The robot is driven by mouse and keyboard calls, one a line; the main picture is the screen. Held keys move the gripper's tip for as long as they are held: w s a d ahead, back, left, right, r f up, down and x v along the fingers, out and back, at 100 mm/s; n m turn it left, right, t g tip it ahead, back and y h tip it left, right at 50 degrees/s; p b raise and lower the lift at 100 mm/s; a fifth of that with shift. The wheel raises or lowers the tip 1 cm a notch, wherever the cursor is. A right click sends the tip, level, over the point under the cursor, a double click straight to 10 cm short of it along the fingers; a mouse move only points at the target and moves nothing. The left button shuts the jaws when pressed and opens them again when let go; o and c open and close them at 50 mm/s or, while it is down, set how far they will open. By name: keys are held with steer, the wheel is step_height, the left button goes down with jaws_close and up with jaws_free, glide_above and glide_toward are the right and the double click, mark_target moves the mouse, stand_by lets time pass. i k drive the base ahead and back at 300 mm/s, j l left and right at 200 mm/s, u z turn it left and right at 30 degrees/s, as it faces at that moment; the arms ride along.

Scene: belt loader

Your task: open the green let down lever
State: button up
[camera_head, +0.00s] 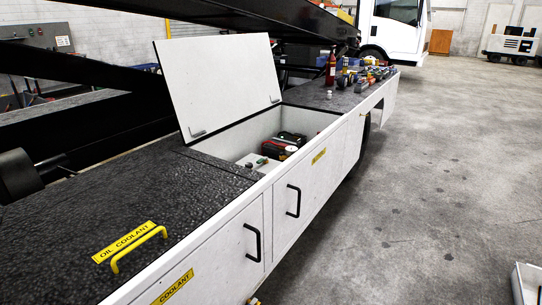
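The belt loader's white side compartment (228,143) stands open, with its white lid (222,82) raised and leaning back. Inside it, a small green part (262,161) shows, which may be the green let down lever. It is too small to tell its shape or position. Beside it are a red part (275,148) and dark equipment (291,139). The front wall of the compartment hides some of the inside. My gripper is not in view.
A closed lid labelled OIL COOLANT has a yellow handle (137,247). Black handles (293,201) stick out from the side doors. A fire extinguisher (331,70) and several small items stand on the deck farther back. The concrete floor (430,180) to the right is mostly clear.

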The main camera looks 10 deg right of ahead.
mark_target(261, 160)
steer(key=i+l, duration=0.2)
steer(key=l, duration=0.15)
steer(key=i+l, duration=0.15)
steer(key=l, duration=0.15)
steer(key=i+l, duration=0.2)
steer(key=l, duration=0.15)
steer(key=i+l, duration=0.15)
steer(key=l, duration=0.15)
steer(key=i+l+u, duration=0.15)
steer(key=l, duration=0.2)
steer(key=i+l+u, duration=0.15)
steer(key=l, duration=0.2)
steer(key=i+l+u, duration=0.15)
steer(key=l, duration=0.25)
steer(key=l+u, duration=0.2)
steer(key=l, duration=0.2)
steer(key=i+l+u, duration=0.15)
steer(key=l, duration=0.25)
steer(key=i+l+u, duration=0.1)
steer(key=l, duration=0.2)
steer(key=i+l+u, duration=0.1)
steer(key=i+l, duration=0.15)
steer(key=i, duration=0.35)
